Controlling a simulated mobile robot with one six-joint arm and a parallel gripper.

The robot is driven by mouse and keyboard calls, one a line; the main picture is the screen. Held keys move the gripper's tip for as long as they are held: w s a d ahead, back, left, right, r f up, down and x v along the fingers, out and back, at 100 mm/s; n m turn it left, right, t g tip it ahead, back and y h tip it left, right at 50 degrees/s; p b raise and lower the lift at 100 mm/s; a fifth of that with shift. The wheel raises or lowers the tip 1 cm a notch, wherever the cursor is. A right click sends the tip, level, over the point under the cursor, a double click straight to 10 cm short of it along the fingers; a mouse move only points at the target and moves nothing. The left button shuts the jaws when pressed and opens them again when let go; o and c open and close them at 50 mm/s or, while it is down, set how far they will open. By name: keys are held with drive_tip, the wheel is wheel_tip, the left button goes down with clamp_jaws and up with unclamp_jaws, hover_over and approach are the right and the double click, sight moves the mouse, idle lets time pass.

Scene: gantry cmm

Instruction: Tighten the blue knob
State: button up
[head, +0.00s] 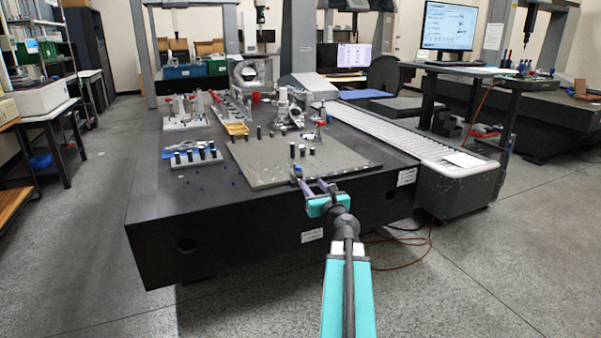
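A small blue knob (297,169) appears at the front edge of the grey plate (262,176) on the black granite table. My gripper (311,182) reaches in from the front, at that same edge. Its two purple-grey fingers are spread apart, and the left fingertip is just below and beside the blue knob in the picture. I see nothing between the fingers. Whether a finger touches the knob is too small to tell.
Several dark pins stand on the plate, and a grey block with pins (196,158) stands to its left. A yellow tray (237,129) and metal fixtures are farther back. A roller conveyor (390,137) runs along the right side. The table's front left is mostly clear.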

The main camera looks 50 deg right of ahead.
sight(300, 168)
drive_tip(key=shift+b+x, duration=0.95)
drive_tip(key=shift+x, duration=5.95)
clamp_jaws()
